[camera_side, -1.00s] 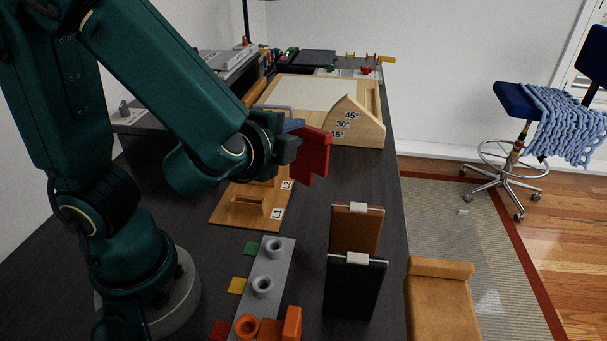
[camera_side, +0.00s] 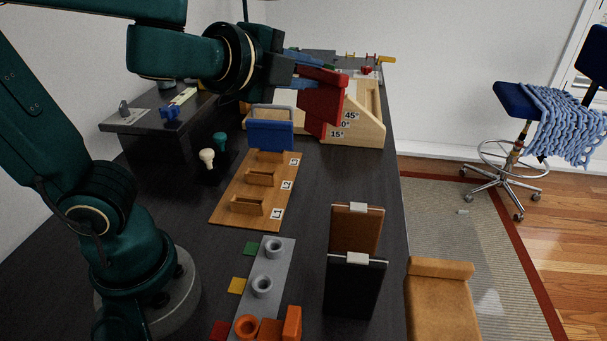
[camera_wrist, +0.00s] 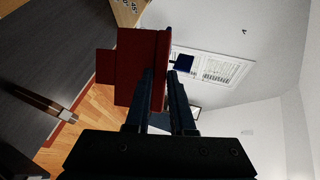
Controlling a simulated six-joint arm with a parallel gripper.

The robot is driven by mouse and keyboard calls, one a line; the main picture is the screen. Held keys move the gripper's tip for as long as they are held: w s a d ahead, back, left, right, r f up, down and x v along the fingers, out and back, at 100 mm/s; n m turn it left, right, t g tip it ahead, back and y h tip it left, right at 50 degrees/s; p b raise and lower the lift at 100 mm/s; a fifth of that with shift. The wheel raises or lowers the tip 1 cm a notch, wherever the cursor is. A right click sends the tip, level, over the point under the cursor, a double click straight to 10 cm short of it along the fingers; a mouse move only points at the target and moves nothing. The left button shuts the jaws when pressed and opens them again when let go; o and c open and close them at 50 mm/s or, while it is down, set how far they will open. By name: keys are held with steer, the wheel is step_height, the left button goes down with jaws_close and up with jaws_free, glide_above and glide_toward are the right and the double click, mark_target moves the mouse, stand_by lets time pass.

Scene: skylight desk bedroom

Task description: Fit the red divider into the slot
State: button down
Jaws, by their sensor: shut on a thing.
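The red divider (camera_side: 322,104) is held in my gripper (camera_side: 303,68), raised above the desk and tilted, in front of the angle-marked wooden block. In the wrist view the red divider (camera_wrist: 135,68) sits between the two dark fingers of my gripper (camera_wrist: 165,82). A wooden slot board (camera_side: 228,210) lies on the desk, below and to the left of the divider, with slotted blocks beside labels L1, L2 and L3. The slots at L1 and L2 look empty; the L3 slot is hard to make out. The divider is well clear of the board.
A blue panel (camera_side: 270,134) stands at the board's far end. The wooden angle block (camera_side: 365,128) is behind the divider. Two stamps (camera_side: 207,158) stand left of the board. A grey peg strip (camera_side: 270,250) and two upright clipboards (camera_side: 355,285) are nearer the front.

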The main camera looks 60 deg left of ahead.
steer(key=s+a+f+n+g+y, duration=0.3)
steer(key=a+f+n+g+y, duration=0.3)
steer(key=a+y, duration=0.5)
step_height(320, 180, down, 3)
steer(key=n, duration=0.3)
steer(key=shift+a+r+g, duration=0.15)
steer(key=shift+a+g, duration=0.25)
steer(key=shift+f, duration=2.9)
steer(key=shift+n+y, duration=0.3)
steer(key=shift+y, duration=0.1)
